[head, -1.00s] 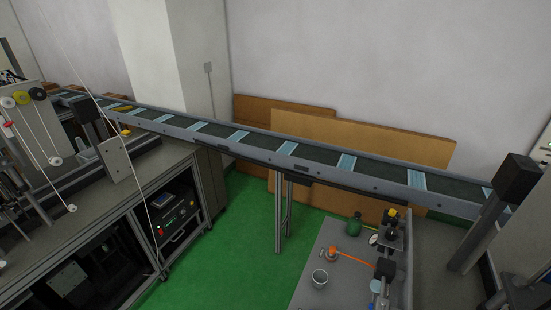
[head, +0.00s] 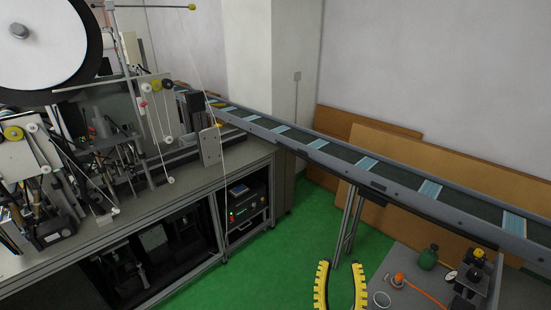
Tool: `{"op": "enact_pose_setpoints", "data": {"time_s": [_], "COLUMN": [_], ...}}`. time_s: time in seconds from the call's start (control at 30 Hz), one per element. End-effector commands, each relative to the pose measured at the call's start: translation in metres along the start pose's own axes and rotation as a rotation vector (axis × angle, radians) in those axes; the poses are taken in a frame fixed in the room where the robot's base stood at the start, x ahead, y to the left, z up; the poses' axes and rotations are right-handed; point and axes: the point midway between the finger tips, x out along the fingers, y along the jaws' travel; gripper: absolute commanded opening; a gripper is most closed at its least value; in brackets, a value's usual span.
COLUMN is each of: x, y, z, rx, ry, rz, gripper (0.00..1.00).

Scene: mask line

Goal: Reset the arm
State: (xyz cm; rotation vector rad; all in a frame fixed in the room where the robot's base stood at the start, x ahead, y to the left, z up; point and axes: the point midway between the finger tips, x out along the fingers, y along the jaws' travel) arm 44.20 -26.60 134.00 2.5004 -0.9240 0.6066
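My gripper (head: 340,268) shows at the bottom edge of the head view, right of the middle. Its two yellow-and-black fingers point up in the picture and stand well apart. The rest of my arm is below the picture's edge.
A conveyor (head: 398,200) carrying light blue pieces runs across the back. A machine bench (head: 150,195) fills the left. Brown boards (head: 470,172) lean on the wall.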

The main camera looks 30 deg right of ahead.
Motion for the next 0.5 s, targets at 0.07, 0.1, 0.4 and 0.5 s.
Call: {"op": "enact_pose_setpoints", "data": {"time_s": [0.07,0.1,0.4,0.5], "x": [0.02,0.026,0.014,0.005], "y": [-0.035,-0.051,-0.127,-0.121], "z": [-0.06,-0.09,-0.3,-0.327], "rx": [0.035,0.05,0.165,0.202], "ry": [0.132,0.194,0.483,0.406], "rz": [-0.091,-0.137,-0.505,-0.581], "gripper": [0.35,0.35,0.35,0.35]}}
